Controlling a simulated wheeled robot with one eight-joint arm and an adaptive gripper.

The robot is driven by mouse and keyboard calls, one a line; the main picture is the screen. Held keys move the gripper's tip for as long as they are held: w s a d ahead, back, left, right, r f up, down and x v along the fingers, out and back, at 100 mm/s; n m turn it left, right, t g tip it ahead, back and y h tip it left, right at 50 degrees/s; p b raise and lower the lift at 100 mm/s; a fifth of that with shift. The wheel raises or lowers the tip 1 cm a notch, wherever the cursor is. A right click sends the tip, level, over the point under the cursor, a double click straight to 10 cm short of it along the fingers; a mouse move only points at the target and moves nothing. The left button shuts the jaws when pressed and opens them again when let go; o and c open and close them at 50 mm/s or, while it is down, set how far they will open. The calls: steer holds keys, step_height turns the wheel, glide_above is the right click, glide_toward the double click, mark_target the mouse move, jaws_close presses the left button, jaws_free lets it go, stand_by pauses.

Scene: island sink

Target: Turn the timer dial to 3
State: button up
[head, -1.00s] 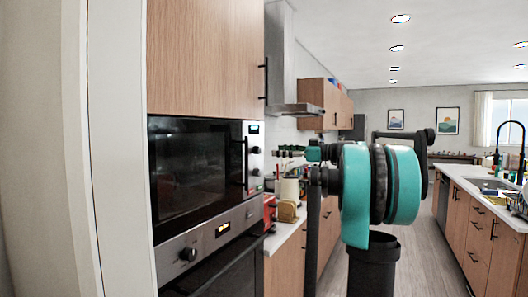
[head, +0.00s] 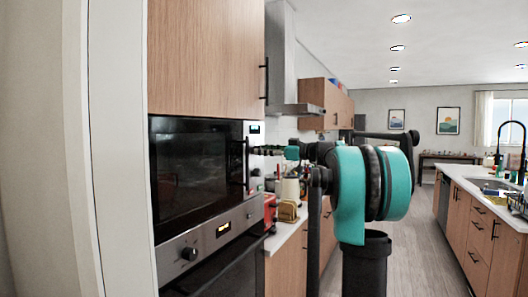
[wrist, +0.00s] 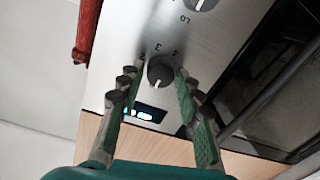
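The timer dial (wrist: 160,72) is a dark round knob on the steel control panel (wrist: 115,55), with a white mark on its lower part in the wrist view. Printed numbers, including 3 and 4, stand above it. My gripper (wrist: 159,68) has its two green-padded fingers apart, one on each side of the dial. I cannot tell whether they touch it. In the head view my gripper (head: 262,150) is at the upper part of the microwave's panel (head: 254,164), and the dial there is too small to read.
A lit display (wrist: 146,113) lies below the dial in the wrist view, and another knob (wrist: 201,3) above. The microwave's dark door (head: 195,170) and bar handle are beside the panel. An oven (head: 215,245) is below. A red item (wrist: 88,28) is near the panel.

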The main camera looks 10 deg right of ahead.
jaws_close()
steer(key=shift+m, duration=0.3)
steer(key=shift+f+m+t+h, duration=0.15)
steer(key=shift+m+t, duration=0.15)
steer(key=shift+m, duration=7.2)
steer(key=shift+f+m+t+h, duration=0.15)
steer(key=shift+m+t, duration=0.15)
steer(key=shift+m, duration=7.2)
